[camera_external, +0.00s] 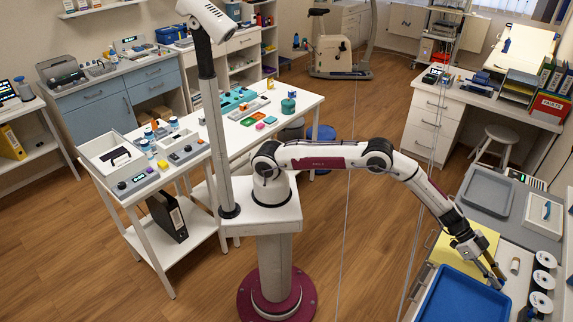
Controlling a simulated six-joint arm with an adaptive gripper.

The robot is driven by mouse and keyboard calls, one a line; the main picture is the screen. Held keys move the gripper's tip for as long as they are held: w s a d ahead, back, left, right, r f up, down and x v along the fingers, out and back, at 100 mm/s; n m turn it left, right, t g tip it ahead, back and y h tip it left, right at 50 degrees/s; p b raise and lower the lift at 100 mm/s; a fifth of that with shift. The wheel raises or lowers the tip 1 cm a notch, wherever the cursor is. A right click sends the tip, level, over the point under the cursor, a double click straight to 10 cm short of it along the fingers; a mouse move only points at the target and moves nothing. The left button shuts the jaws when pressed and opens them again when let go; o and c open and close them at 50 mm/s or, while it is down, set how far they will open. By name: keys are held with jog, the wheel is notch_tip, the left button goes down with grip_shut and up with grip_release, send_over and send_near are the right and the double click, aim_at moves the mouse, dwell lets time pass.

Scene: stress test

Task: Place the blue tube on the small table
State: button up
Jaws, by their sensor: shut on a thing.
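My gripper (494,276) is at the lower right, pointing down just above the worktop, beside the back right corner of a blue tray (463,298). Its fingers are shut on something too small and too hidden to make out. A narrow blue thing (546,210) lies in a white open box at the right; it may be the blue tube, but I cannot tell. I cannot tell which surface is the small table; a white table (300,100) stands left of my arm.
A grey tray (487,192) and a yellow sheet (480,247) lie near my gripper. A small pale cylinder (515,266) and white spools (543,281) stand right of it. A white stool (497,142) stands behind. The floor in the middle is clear.

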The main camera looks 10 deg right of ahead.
jog(key=shift+f, duration=0.1)
jog(key=o, duration=0.7)
jog(key=shift+v, duration=6.05)
jog(key=shift+d, duration=0.1)
